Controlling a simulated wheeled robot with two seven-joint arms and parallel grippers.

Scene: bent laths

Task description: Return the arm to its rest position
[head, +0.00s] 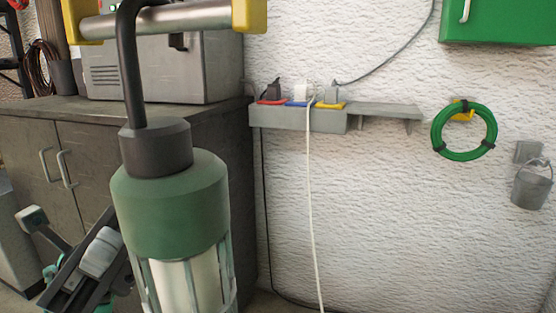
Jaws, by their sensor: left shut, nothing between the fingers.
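My left gripper (88,258) is at the lower left of the head view, with dark links and pale grey blocks. It is shut with nothing held. The green lamp (170,205) in front of it hides part of it, and its fingertips are hard to make out. My right gripper is not in view.
The lamp hangs close to me from a metal bar (165,19) with yellow ends. Behind stand a dark cabinet (95,165) and a grey metal box (150,72). A wall shelf (300,119) holds plugs; a green hose coil (438,133) and a bucket (531,190) hang right.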

